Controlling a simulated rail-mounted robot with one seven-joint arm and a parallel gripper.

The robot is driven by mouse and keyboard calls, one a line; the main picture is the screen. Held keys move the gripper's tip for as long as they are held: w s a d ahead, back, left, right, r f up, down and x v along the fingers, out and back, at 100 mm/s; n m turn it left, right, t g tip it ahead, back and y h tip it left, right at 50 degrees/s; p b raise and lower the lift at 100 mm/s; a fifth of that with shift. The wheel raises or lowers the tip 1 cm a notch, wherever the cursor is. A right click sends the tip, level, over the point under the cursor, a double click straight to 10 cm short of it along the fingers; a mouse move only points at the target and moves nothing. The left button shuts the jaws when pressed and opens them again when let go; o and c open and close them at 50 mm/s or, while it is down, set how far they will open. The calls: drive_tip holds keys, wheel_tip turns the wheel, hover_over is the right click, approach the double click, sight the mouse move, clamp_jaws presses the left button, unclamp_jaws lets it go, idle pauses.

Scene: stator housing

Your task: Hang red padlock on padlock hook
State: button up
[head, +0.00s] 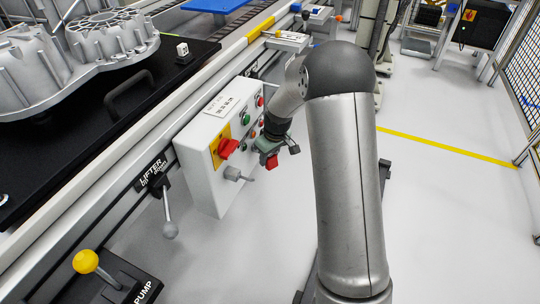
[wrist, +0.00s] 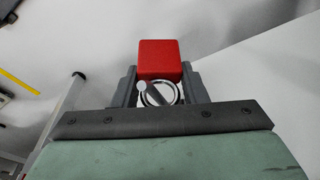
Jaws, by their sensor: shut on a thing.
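The red padlock (head: 271,161) is held in my gripper (head: 268,152), to the right of the control box and clear of the padlock hook. In the wrist view, its red body (wrist: 160,60) sits between the two dark fingers of my gripper (wrist: 160,78). Its silver shackle (wrist: 172,96) shows as a ring on the palm side of the body. The padlock hook (head: 237,174) is a grey mount with a thin peg, low on the front of the control box, below the red rotary switch. I cannot pick out the hook in the wrist view.
The white control box (head: 200,158) carries a red rotary switch (head: 228,148) on a yellow plate and several buttons. A lifter lever (head: 170,228) and a yellow-knobbed pump lever (head: 87,261) stand at lower left. The floor right of the box is open.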

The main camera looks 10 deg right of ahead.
drive_tip(key=o, duration=1.1)
drive_tip(key=shift+r, duration=0.2)
drive_tip(key=shift+s+d+r+p, duration=0.2)
drive_tip(key=shift+r+p, duration=0.55)
drive_tip(key=shift+r, duration=0.3)
drive_tip(key=shift+s+d+r+p, duration=0.1)
drive_tip(key=shift+s+r+p, duration=0.05)
drive_tip(key=shift+r+p, duration=0.7)
drive_tip(key=shift+r, duration=0.15)
drive_tip(key=shift+r, duration=0.2)
wheel_tip(320, 180, up, 17)
drive_tip(key=s+d+p, duration=0.2)
drive_tip(key=p, duration=0.1)
drive_tip(key=shift+s+f, duration=0.15)
drive_tip(key=shift+s, duration=0.15)
